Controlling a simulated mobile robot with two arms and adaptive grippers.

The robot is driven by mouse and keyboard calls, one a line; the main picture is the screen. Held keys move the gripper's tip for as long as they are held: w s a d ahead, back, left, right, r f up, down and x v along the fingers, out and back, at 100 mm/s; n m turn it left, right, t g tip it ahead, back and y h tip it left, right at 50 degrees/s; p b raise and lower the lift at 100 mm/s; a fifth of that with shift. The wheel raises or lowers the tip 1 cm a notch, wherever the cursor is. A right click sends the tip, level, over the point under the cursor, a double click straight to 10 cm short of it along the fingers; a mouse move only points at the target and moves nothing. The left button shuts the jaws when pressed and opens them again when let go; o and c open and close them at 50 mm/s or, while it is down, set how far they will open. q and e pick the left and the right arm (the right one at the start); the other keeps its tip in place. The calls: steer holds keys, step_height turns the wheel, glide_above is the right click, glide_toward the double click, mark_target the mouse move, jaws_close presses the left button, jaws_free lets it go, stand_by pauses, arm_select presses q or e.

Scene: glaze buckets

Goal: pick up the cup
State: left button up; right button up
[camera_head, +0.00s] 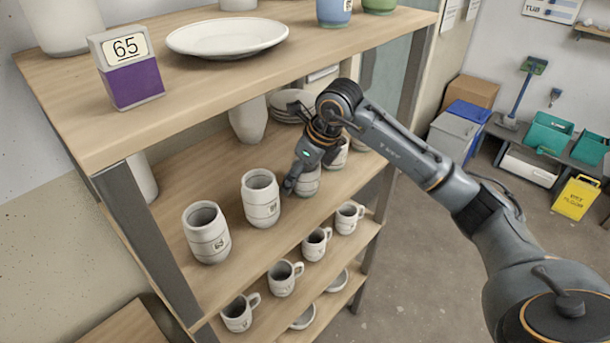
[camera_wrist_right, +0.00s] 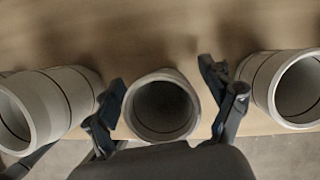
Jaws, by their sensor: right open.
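My right gripper (camera_head: 303,172) reaches in from the right over the middle shelf. It is open around a pale handleless cup (camera_head: 309,184). In the right wrist view this upright cup (camera_wrist_right: 162,108) has its open mouth between the two fingers of the gripper (camera_wrist_right: 166,100). Gaps show between both fingers and the cup wall. Similar cups stand on the same shelf, one in the middle (camera_head: 261,199) and one nearer (camera_head: 206,232). My left gripper is not in view.
In the right wrist view, neighbouring cups stand close outside the left finger (camera_wrist_right: 45,105) and right finger (camera_wrist_right: 285,88). The upper shelf (camera_head: 210,85) overhangs, bearing a plate (camera_head: 228,38) and a purple number sign (camera_head: 128,68). Handled mugs (camera_head: 284,278) line the lower shelf.

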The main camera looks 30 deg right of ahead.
arm_select(q)
steer(key=shift+s, duration=0.35)
arm_select(e)
steer(key=shift+s+d, duration=0.1)
steer(key=shift+c, duration=0.4)
steer(key=c, duration=1.3)
steer(key=shift+c, duration=0.2)
arm_select(q)
steer(key=shift+f, duration=0.1)
